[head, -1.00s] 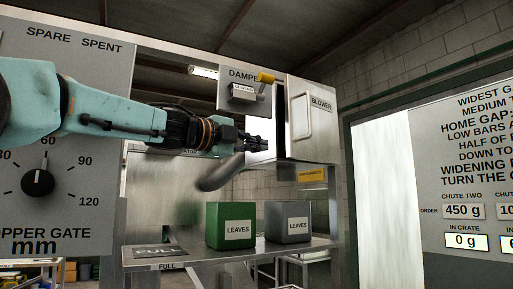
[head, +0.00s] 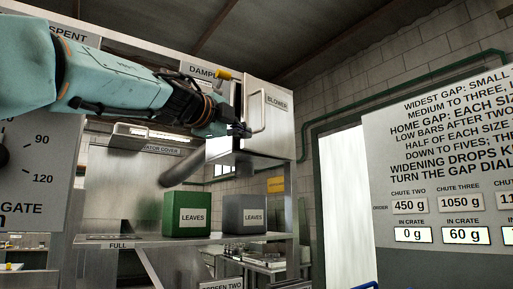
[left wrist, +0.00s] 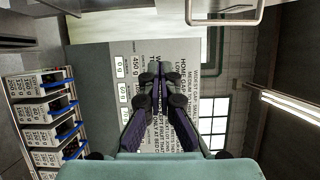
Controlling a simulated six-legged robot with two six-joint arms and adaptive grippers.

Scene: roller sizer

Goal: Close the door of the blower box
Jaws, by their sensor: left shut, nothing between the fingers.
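The blower box (head: 281,135) is a pale metal box at the upper middle of the head view, labelled BLOWER. Its door carries an upright bar handle (head: 264,110), and a dark gap shows along the door's left edge, so it looks ajar. My left gripper (head: 245,130) is shut and empty, just left of the handle's lower end; I cannot tell whether it touches the door. In the left wrist view the gripper's dark fingers (left wrist: 157,78) lie together, and the handle (left wrist: 205,20) crosses the top on a pale panel. My right gripper is not in view.
A green LEAVES box (head: 187,225) and a grey LEAVES box (head: 244,226) stand on the shelf below. A damper panel with a yellow-ended lever (head: 224,75) is left of the blower box. A large sign board (head: 440,170) stands at the right.

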